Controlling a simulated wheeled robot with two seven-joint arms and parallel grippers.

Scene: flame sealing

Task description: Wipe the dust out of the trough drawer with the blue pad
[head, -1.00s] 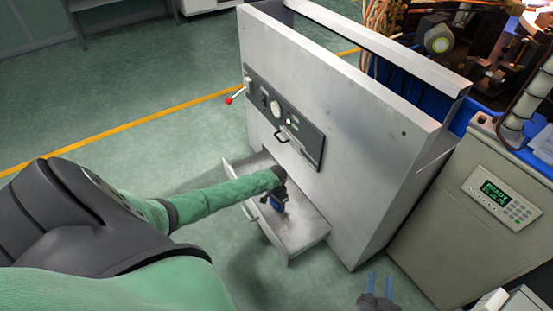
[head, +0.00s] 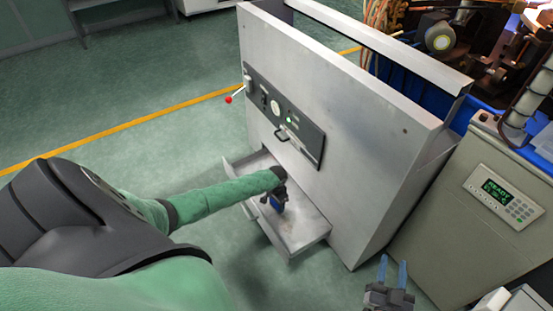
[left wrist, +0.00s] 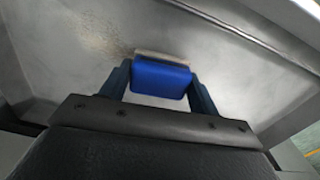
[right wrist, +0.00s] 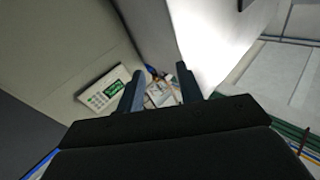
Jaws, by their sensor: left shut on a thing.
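The trough drawer (head: 308,226) is pulled out at the foot of the grey metal cabinet. My left gripper (head: 277,198) reaches down into it and is shut on the blue pad (left wrist: 160,80), which has a pale underside edge. The pad is at or close to the drawer floor; the views do not settle contact. A faint brownish patch of dust (left wrist: 122,48) shows on the floor just beyond the pad to the left in the left wrist view. My right gripper (head: 393,270) is open and empty, in front of the cabinet's right side.
The cabinet (head: 350,130) rises behind the drawer, with a control panel and a red-tipped lever (head: 229,99). A beige unit with a green display (head: 495,190) stands at the right. The floor left of the drawer is clear.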

